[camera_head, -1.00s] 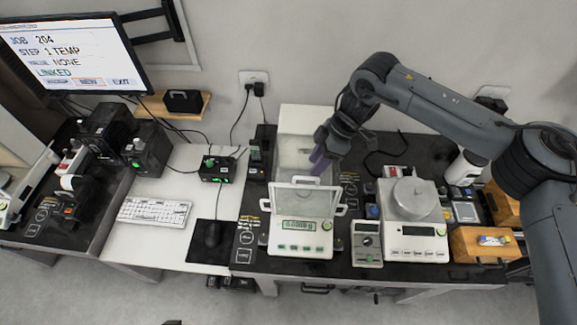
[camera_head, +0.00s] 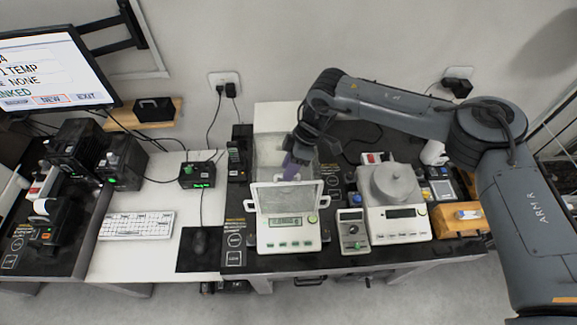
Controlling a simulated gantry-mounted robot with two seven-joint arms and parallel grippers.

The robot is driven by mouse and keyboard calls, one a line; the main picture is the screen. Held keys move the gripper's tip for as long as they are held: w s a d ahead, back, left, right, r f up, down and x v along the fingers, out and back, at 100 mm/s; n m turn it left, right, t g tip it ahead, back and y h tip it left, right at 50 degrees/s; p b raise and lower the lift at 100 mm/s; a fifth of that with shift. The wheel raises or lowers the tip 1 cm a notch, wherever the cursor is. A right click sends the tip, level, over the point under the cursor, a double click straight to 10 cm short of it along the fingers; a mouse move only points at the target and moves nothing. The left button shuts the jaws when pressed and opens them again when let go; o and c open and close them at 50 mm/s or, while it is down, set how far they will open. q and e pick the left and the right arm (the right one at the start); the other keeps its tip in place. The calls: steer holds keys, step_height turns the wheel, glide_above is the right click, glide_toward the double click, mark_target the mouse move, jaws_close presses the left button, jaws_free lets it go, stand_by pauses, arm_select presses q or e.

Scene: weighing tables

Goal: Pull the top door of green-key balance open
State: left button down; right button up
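The green-key balance (camera_head: 289,238) is a white unit with green keys and a lit display. It stands on the black mat at the middle of the table. Its clear, box-like weighing chamber (camera_head: 268,150) rises behind the display, and a pale framed panel (camera_head: 272,197) stands tilted above the display. My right gripper (camera_head: 292,168), with purple fingertips, points down at the chamber's top, on its right side. I cannot tell whether it touches the door or how far its fingers are apart. The wrist and fingers hide part of the chamber top. My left gripper is out of view.
A second white balance (camera_head: 396,222) with a round pan stands to the right, with a small grey device (camera_head: 353,231) between the two. The wall is close behind.

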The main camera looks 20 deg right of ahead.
steer(key=shift+a+f, duration=0.15)
steer(key=shift+f, duration=0.25)
jaws_close()
stand_by(1.3)
